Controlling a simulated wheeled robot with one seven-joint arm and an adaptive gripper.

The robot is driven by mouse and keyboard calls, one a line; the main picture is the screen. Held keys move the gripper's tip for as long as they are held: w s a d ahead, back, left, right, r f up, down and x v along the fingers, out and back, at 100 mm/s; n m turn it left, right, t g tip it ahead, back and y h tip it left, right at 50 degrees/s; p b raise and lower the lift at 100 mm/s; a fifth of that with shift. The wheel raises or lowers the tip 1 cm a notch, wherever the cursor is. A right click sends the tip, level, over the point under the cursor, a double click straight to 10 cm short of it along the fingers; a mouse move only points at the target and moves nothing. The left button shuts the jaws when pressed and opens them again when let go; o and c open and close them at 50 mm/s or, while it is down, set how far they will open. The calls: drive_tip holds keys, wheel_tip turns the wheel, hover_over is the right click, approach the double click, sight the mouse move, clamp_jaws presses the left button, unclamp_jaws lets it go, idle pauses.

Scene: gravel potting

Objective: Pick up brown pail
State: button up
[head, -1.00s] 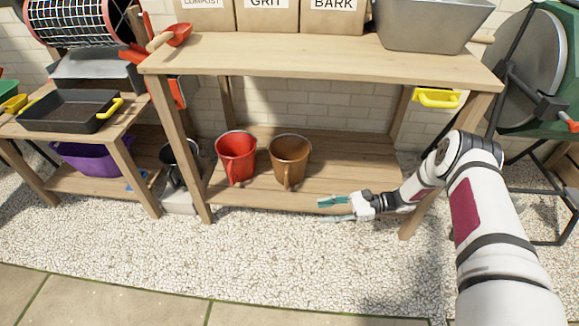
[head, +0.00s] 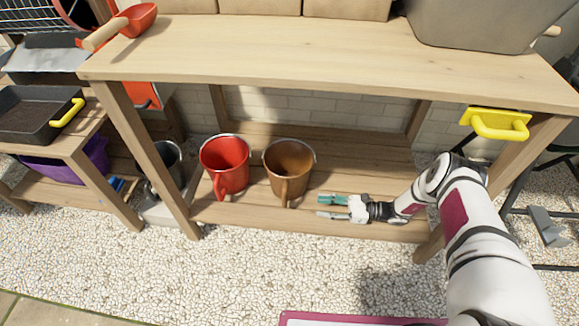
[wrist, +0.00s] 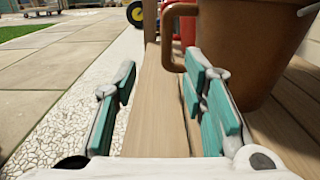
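The brown pail (head: 289,169) stands upright on the low wooden shelf under the bench, with its handle towards the front. In the wrist view the brown pail (wrist: 245,45) is at the upper right, its handle just beyond the right finger. My gripper (head: 326,207) is to the right of the pail, pointing left at it along the shelf's front edge. In the wrist view my gripper (wrist: 160,103) is open, with teal pads spread wide and only shelf board and gravel seen between them.
A red pail (head: 224,165) stands just left of the brown one, and a dark metal pail (head: 166,165) is beyond the bench leg. The bench top (head: 320,55) overhangs the shelf (head: 350,182). A yellow handle (head: 497,124) juts out at the right.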

drive_tip(key=shift+w+a, duration=0.15)
drive_tip(key=shift+w, duration=0.1)
drive_tip(key=b, duration=0.1)
approach(284, 199)
drive_tip(key=a, duration=0.1)
drive_tip(key=a+f, duration=0.1)
drive_tip(key=a, duration=0.2)
drive_tip(key=shift+w+a+f, duration=0.3)
drive_tip(key=shift+w+f, duration=0.1)
drive_tip(key=shift+w+a+r+b, duration=0.15)
drive_tip(key=shift+a+b, duration=0.5)
drive_tip(key=shift+a, duration=0.7)
drive_tip(key=shift+w+a+b, duration=0.1)
drive_tip(key=shift+a+b, duration=0.5)
drive_tip(key=shift+a, duration=0.75)
clamp_jaws()
